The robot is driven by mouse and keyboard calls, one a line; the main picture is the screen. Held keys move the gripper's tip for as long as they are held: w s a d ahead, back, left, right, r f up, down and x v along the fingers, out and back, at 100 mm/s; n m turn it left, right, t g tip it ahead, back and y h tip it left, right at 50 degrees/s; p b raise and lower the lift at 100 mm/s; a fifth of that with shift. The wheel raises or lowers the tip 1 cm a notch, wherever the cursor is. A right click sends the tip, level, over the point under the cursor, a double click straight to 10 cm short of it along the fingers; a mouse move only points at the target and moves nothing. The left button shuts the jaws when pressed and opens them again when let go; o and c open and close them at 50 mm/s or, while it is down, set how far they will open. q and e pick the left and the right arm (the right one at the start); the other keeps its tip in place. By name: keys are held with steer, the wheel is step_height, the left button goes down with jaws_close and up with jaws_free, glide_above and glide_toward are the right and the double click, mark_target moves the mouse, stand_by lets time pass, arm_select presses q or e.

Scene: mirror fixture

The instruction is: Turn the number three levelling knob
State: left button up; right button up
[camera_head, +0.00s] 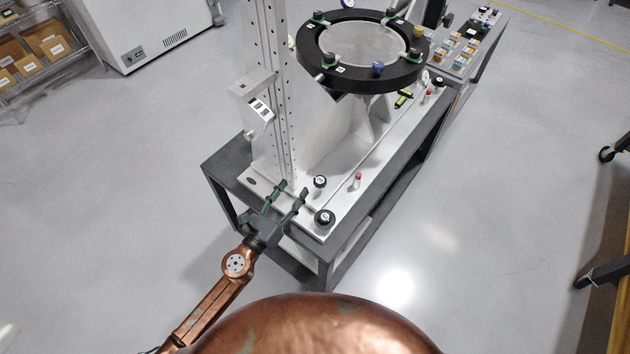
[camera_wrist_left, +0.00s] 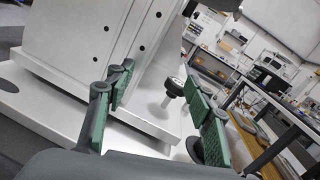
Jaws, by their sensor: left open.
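My left gripper (camera_head: 292,190) is open and empty at the near corner of the fixture base, beside the tall white column. A black knob with a pale top (camera_head: 320,182) stands just right of its fingers. A second, larger-looking black knob (camera_head: 324,218) sits at the base's near right corner. Another black knob (camera_head: 438,82) is at the far right end. Their numbers are too small to read, so I cannot tell which is number three. In the left wrist view, one knob on a pale stem (camera_wrist_left: 174,87) shows between the open green-padded fingers, apart from them. My right gripper is not in view.
The white base plate (camera_head: 262,186) rests on a dark grey frame table. A black ring mount (camera_head: 345,75) with a round plate is above the far part. A control panel (camera_head: 465,45) stands behind.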

mark_target(320, 182)
arm_select(q)
steer(key=d+m, duration=0.1)
steer(key=d+f+m+g+h, duration=0.1)
steer(key=m, duration=0.1)
steer(key=d+m+h, duration=0.1)
steer(key=d, duration=0.1)
steer(key=shift+s+d+f+g, duration=0.1)
steer(key=shift+s+f+g, duration=0.1)
steer(key=shift+f+g, duration=0.15)
steer(key=x, duration=0.7)
steer(key=shift+p, duration=0.4)
steer(key=shift+c, duration=0.5)
steer(key=c, duration=1.1)
steer(key=shift+o, duration=0.2)
steer(key=shift+s+r+n+t+y+p, duration=0.1)
steer(key=shift+n+t+y+p, duration=0.25)
steer(key=shift+y+p, duration=0.25)
steer(key=shift+s+r+n+t+y+p, duration=0.1)
steer(key=shift+n+t+y+p, duration=0.25)
steer(key=shift+y+p, duration=0.2)
steer(key=shift+d+n+t+y+p, duration=0.1)
steer(key=shift+n+t+y+p, duration=0.25)
steer(key=shift+n+y+p, duration=0.35)
steer(key=shift+w+n+t+y+p, duration=0.1)
steer(key=shift+n+t+y+p, duration=0.4)
steer(key=shift+y, duration=0.65)
steer(key=shift+f+n+y, duration=0.15)
steer(key=shift+n+y, duration=0.75)
steer(key=shift+y, duration=0.3)
